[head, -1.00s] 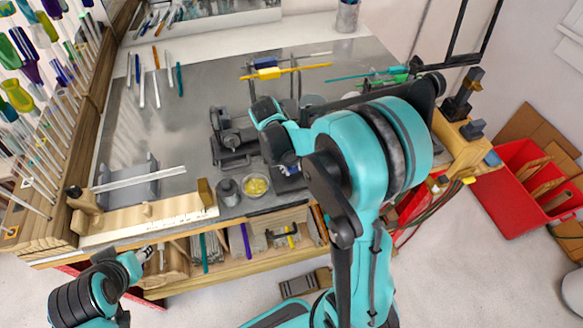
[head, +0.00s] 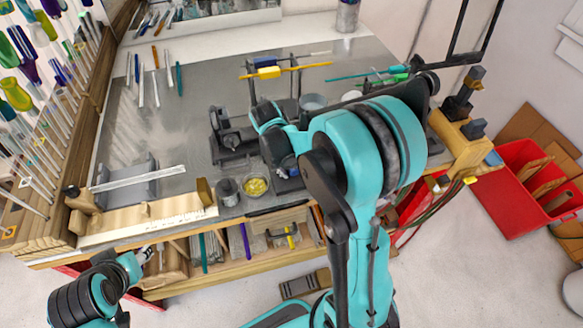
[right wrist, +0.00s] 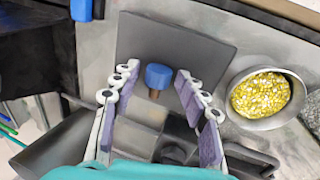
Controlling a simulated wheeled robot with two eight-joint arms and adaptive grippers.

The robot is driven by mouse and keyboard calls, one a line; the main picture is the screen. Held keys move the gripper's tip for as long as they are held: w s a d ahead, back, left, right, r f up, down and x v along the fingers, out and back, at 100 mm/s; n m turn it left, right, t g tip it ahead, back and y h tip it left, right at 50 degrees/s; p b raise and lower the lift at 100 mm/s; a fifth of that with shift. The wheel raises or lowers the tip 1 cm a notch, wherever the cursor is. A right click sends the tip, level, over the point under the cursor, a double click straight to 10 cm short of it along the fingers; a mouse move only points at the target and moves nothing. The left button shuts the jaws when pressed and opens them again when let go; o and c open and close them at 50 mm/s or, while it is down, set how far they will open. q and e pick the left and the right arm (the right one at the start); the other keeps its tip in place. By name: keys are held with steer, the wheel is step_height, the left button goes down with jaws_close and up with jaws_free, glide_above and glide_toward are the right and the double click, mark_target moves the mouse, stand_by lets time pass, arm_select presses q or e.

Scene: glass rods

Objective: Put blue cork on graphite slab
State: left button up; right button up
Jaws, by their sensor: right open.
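The blue cork (right wrist: 158,76), a blue cap with a short brown lower part, shows in the right wrist view between my right gripper's fingers. My right gripper (right wrist: 157,72) is open, with purple-grey pads on both sides of the cork and a visible gap at each side. A flat dark grey slab (right wrist: 165,38) that looks like the graphite slab lies behind and below the cork. Whether the cork rests on it I cannot tell. In the head view my right arm hides most of this spot. My left gripper (head: 147,252) is low at the left, in front of the bench, its jaws unclear.
A bowl of yellow bits (right wrist: 260,97) stands right of the slab; it also shows in the head view (head: 255,186). A grey cup (head: 228,191) is beside it. A dark clamp-like device (head: 229,134) stands behind. Bare metal bench top (head: 140,125) lies to the left.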

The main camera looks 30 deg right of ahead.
steer(key=shift+r, duration=0.2)
steer(key=p+v, duration=0.2)
steer(key=v, duration=1)
steer(key=s+a+r+n+t+y, duration=0.2)
steer(key=s+a+t, duration=0.5)
steer(key=s, duration=0.5)
steer(key=shift+t+y, duration=0.3)
steer(key=shift+y, duration=0.2)
steer(key=shift+w+r, duration=0.1)
